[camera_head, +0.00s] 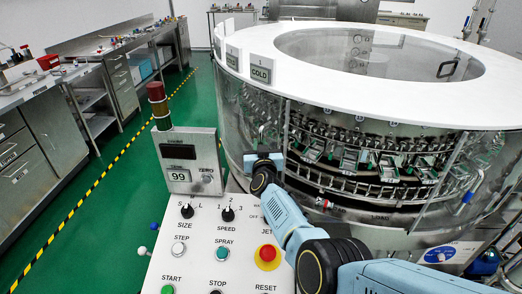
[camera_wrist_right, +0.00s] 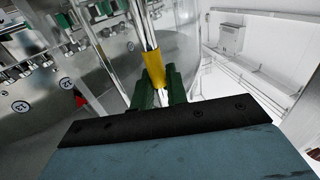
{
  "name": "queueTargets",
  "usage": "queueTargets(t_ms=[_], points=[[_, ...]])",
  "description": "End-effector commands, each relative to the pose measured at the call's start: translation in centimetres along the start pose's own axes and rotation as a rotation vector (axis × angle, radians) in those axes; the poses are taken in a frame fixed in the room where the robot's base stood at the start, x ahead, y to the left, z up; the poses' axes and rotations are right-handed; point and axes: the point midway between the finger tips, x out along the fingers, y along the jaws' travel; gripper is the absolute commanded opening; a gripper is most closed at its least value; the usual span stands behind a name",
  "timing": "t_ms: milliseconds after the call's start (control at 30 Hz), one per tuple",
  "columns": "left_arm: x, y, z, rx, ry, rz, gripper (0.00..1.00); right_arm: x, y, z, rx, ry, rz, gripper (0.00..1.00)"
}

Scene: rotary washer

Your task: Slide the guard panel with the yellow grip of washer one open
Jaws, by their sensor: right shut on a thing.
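The washer (camera_head: 375,150) is a round machine with a white ring top and clear curved guards around its carousel. In the right wrist view the yellow grip (camera_wrist_right: 154,68) stands on a clear guard panel's upright edge. My right gripper (camera_wrist_right: 158,84) has its green fingers on either side of the grip, shut on it. In the head view my right arm reaches across the washer's front to its left side. The wrist (camera_head: 263,160) shows there, but the fingers and yellow grip are hidden. The panel's full outline is hard to make out. My left gripper is not in view.
A control panel (camera_head: 205,245) with knobs, buttons and a red emergency stop (camera_head: 267,255) lies below my right arm. A counter display (camera_head: 180,177) and a signal lamp (camera_head: 158,103) stand left of the wrist. Green floor and steel benches (camera_head: 120,75) lie farther left.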

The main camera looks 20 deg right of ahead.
Motion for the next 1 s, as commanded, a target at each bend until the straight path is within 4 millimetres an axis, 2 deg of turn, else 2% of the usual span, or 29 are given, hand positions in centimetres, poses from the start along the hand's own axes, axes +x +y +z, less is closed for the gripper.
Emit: queueTargets(t_ms=[333, 367, 500, 833, 1000], points=[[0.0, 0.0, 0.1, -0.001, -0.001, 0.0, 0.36, 0.0, 0.0, 0.1, -0.001, -0.002, 0.0, 0.0], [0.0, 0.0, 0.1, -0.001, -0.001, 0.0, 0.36, 0.0, 0.1, 0.1, -0.001, -0.002, 0.0, 0.19], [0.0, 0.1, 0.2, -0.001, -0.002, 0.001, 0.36, 0.0, 0.1, 0.0, -0.001, -0.001, 0.0, 0.34], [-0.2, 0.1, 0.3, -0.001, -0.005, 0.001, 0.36, -0.2, 0.1, 0.0, -0.001, -0.002, 0.001, 0.34], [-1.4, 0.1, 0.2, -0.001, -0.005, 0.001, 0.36, -1.6, 0.0, -0.1, -0.001, -0.002, 0.0, 0.34]])
